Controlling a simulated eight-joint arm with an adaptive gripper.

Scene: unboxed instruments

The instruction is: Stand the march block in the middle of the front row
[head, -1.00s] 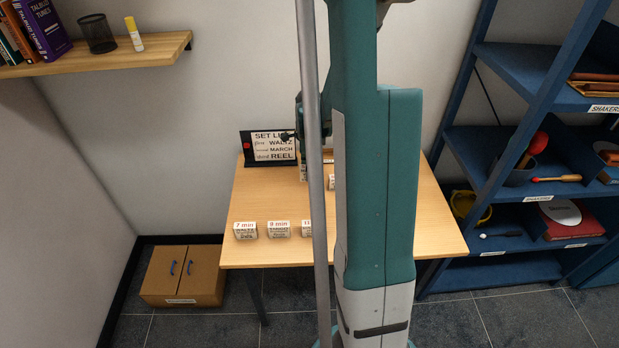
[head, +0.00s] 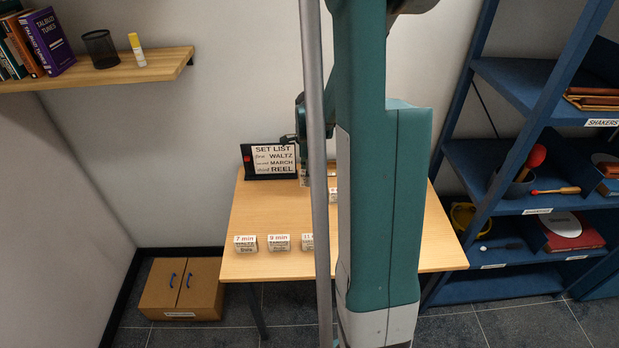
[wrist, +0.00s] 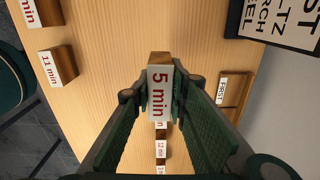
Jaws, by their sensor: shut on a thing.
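My gripper (wrist: 160,92) is shut on a wood-and-white block (wrist: 160,78) marked "5 min" in red, held between its fingers in the wrist view. Its tune name is not readable, so I cannot tell whether it is the march block. A wooden holder (wrist: 237,92) with a "FIRST" label lies to the right of it in that view. In the head view my arm hides most of the gripper and the table's middle. The set list sign (head: 273,161) at the back left reads waltz first, march second, reel third.
On the table (head: 265,211), a "7 min" block (head: 245,244), a "9 min" block (head: 279,243) and an "11 min" block (head: 307,242) stand along the near edge. In the wrist view a "12 min" block (wrist: 161,149) shows below the held block. Blue shelves (head: 515,185) stand at the right.

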